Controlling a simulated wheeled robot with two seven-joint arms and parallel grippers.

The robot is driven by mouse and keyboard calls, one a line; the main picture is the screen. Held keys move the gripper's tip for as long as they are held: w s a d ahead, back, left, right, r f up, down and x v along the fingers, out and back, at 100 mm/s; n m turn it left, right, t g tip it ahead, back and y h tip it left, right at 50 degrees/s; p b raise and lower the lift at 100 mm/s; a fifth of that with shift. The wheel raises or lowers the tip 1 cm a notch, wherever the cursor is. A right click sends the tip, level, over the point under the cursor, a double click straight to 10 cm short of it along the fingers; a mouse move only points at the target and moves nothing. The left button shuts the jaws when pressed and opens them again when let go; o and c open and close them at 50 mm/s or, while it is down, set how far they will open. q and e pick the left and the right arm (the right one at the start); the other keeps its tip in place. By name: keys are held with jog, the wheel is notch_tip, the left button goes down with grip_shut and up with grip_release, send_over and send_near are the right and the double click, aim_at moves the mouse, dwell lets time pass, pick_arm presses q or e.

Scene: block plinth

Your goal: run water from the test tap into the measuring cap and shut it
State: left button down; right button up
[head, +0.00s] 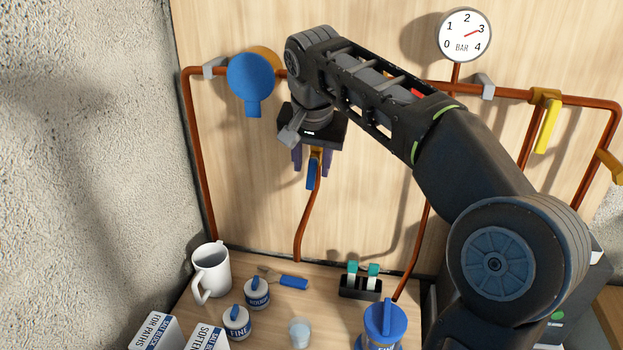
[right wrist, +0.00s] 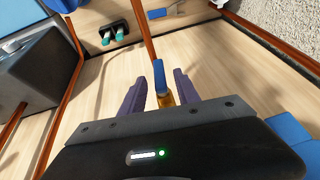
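A small brass tap with a blue lever (head: 311,174), likely the test tap, sits on a copper pipe on the wooden panel. It also shows in the right wrist view (right wrist: 160,76). My right gripper (head: 312,163) is at this tap. In the right wrist view its purple fingers (right wrist: 158,88) are spread, one on each side of the tap, with visible gaps. A small pale-blue translucent cup (head: 300,332), likely the measuring cap, stands on the bench at the front, well below the tap. My left gripper is not in view.
A white mug (head: 211,272), the FINE pot (head: 237,322), the ROUGH pot (head: 257,293) and a blue-handled tool (head: 293,282) stand or lie on the bench. A black holder (head: 360,285) and a blue-lidded jar (head: 385,322) are to the right. A pressure gauge (head: 464,36) is above.

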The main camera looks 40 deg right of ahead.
aim_at(312, 167)
jog(key=shift+x, duration=1.6)
jog(key=shift+c, duration=0.2)
grip_shut()
